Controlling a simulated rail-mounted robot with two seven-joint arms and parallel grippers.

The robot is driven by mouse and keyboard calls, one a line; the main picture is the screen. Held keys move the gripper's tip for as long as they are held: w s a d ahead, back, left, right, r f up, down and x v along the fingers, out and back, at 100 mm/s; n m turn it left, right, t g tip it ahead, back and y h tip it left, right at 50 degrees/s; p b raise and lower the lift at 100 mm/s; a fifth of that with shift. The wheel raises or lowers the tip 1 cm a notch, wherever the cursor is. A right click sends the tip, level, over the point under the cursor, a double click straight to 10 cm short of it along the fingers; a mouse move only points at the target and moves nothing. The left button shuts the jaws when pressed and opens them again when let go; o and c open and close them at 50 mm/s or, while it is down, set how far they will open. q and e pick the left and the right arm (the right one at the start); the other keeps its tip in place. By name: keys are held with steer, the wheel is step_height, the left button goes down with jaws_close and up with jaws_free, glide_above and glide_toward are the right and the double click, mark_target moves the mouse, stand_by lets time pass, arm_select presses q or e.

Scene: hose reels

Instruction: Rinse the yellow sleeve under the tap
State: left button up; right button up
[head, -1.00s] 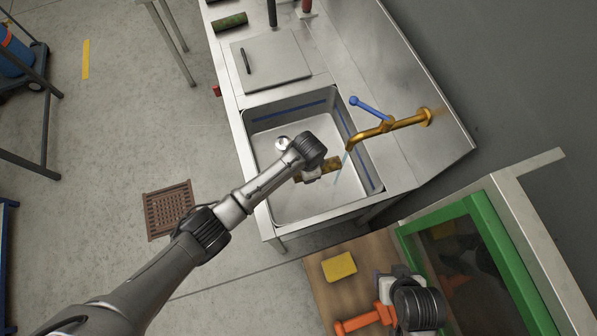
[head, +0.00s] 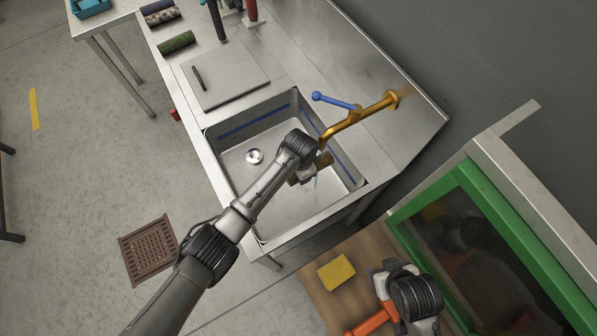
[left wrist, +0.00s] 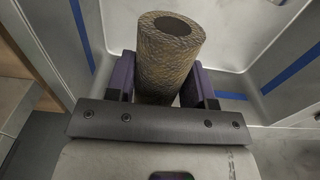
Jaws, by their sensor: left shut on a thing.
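My left gripper (head: 309,172) is shut on the sleeve (head: 325,158), low over the sink (head: 233,170). In the left wrist view the sleeve (left wrist: 168,60) is a brownish-yellow, rough, hollow cylinder between the two fingers (left wrist: 160,92). The brass tap (head: 345,122) with its blue lever (head: 335,101) reaches over the sink. Its spout end is just above the sleeve in the picture. A thin pale stream shows just below the sleeve. My right gripper (head: 384,284) is over the wooden board at lower right; its fingers are mostly hidden.
A yellow sponge-like block (head: 336,272) and an orange tool (head: 371,322) are beside my right gripper. A green-framed cabinet (head: 485,215) stands at right. A grey lid (head: 225,78) and dark rollers (head: 176,42) lie on the counter. A floor grate (head: 148,250) is at left.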

stand_by(0.5)
arm_select(q)
steer(key=shift+w+a, duration=0.2)
steer(key=shift+w, duration=0.2)
steer(key=shift+s+p, duration=0.1)
steer(key=shift+p, duration=0.2)
steer(key=shift+s+d+p, duration=0.2)
steer(key=shift+s+p, duration=0.1)
steer(key=shift+p, duration=0.05)
steer(key=shift+w, duration=0.15)
stand_by(0.4)
steer(key=shift+w+a, duration=0.2)
steer(key=shift+w, duration=0.05)
stand_by(0.3)
steer(key=shift+s+d+r+p, duration=0.1)
steer(key=shift+s+p, duration=0.1)
steer(key=shift+p, duration=0.15)
steer(key=shift+s+d, duration=0.1)
steer(key=shift+s, duration=0.1)
